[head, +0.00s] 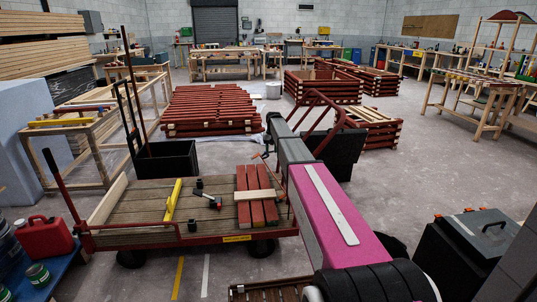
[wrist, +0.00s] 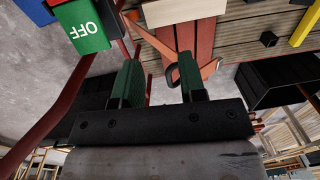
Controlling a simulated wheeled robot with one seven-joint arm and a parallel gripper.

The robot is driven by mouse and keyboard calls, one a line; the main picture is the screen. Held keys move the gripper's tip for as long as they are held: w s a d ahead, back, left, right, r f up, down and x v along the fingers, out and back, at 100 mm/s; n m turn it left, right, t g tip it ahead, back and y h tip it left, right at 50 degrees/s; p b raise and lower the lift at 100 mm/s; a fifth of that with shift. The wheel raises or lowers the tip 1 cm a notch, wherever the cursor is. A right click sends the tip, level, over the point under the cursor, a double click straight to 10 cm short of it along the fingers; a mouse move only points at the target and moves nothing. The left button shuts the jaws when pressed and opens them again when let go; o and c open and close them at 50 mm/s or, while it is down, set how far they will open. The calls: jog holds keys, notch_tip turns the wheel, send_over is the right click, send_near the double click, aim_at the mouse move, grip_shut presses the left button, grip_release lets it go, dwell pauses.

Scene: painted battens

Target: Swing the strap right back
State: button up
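In the wrist view my gripper (wrist: 158,78) is open, its two green-padded fingers wide apart. An orange-brown band (wrist: 205,69), which looks like the strap, lies just beyond the fingertips at the end of the red battens (wrist: 204,35). A thin dark curved piece hangs from it towards the gap between the fingers; I cannot tell whether anything touches. In the head view the red battens (head: 242,180) lie on the cart, with a pale batten (head: 258,195) across them. An orange piece (head: 257,155) shows at their far end, beside my arm, which partly hides that area.
A green block marked OFF (wrist: 88,35) and a red bar (wrist: 72,110) stand close at the left in the wrist view. Open floor lies right of my arm.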

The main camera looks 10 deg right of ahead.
jog(key=w+r, duration=0.4)
jog(key=w, duration=0.5)
jog(key=f, duration=1)
jog(key=shift+s+a+f, duration=0.1)
jog(key=shift+s+f, duration=0.1)
jog(key=shift+s, duration=0.1)
grip_shut()
